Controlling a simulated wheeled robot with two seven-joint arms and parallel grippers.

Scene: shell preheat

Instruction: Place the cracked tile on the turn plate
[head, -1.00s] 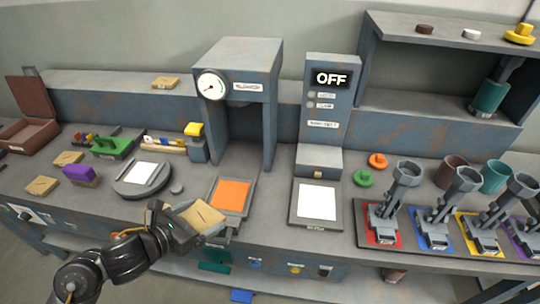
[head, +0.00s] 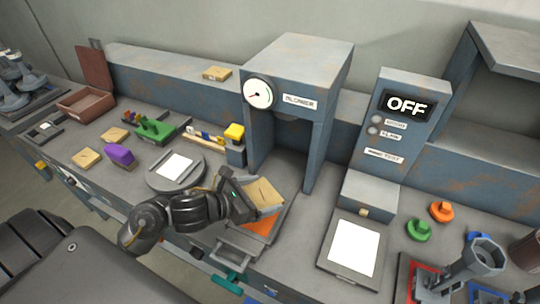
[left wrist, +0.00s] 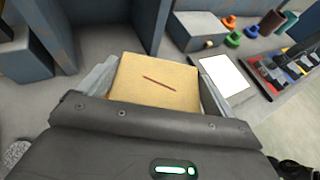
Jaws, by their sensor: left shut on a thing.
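My left gripper (head: 243,203) is shut on the cracked tile (head: 267,193), a tan square with a dark red line across its top. In the left wrist view the cracked tile (left wrist: 155,80) lies between the two fingers (left wrist: 96,84). In the head view the tile overlaps an orange pad (head: 256,226) in front of the press-like stand; I cannot tell its height above it. The turn plate (head: 152,185), a round grey disc with a white square and two bars, sits on the bench left of my gripper. My right gripper is not in view.
A gauge stand (head: 325,120) rises behind the tile. A purple block (head: 120,156), a green tool (head: 158,128) and loose tan tiles (head: 88,158) lie left of the turn plate. A white-topped plate (head: 354,247) is at right, beside green and orange knobs (head: 441,211).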

